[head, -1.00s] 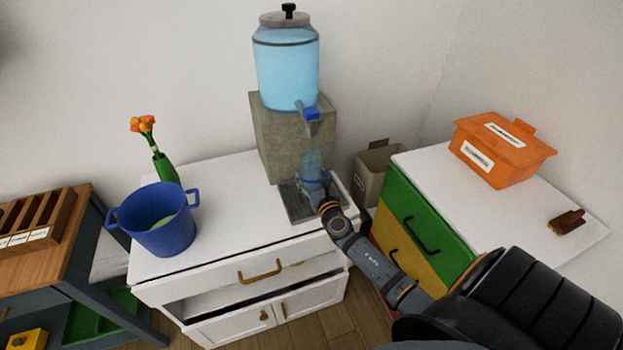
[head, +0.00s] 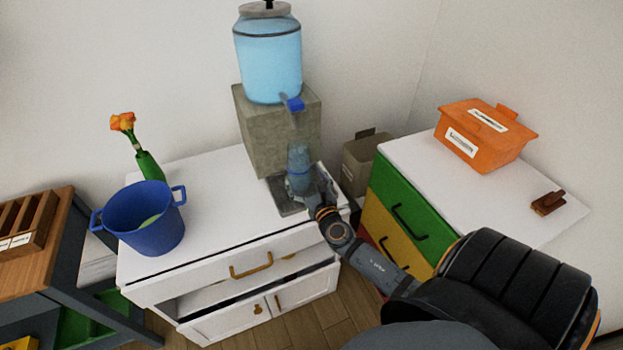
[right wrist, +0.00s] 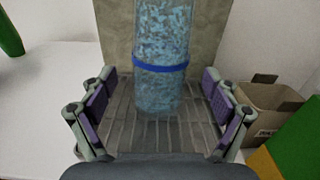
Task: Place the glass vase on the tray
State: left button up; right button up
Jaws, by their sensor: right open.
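The glass vase (head: 299,156), bluish and clear with a blue band, stands upright on the grey slatted tray (head: 285,204) below the dispenser tap. In the right wrist view the vase (right wrist: 161,88) rests on the slats of the tray (right wrist: 135,138), its top cut off by the frame. My right gripper (head: 308,186) is open, with one purple-padded finger on each side of the vase. In the right wrist view a gap shows between each finger of the gripper (right wrist: 158,98) and the glass. My left gripper is not in view.
The water dispenser (head: 268,60) sits on a stone block (head: 255,135) behind the tray. A blue bucket (head: 145,225) and a green vase with orange flowers (head: 150,167) stand left on the white cabinet. A cardboard box (head: 362,160) and an orange bin (head: 485,135) are right.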

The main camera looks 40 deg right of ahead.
jog(key=b+v, duration=0.1)
jog(key=v, duration=0.5)
jog(key=shift+s, duration=0.35)
jog(key=shift+a, duration=0.1)
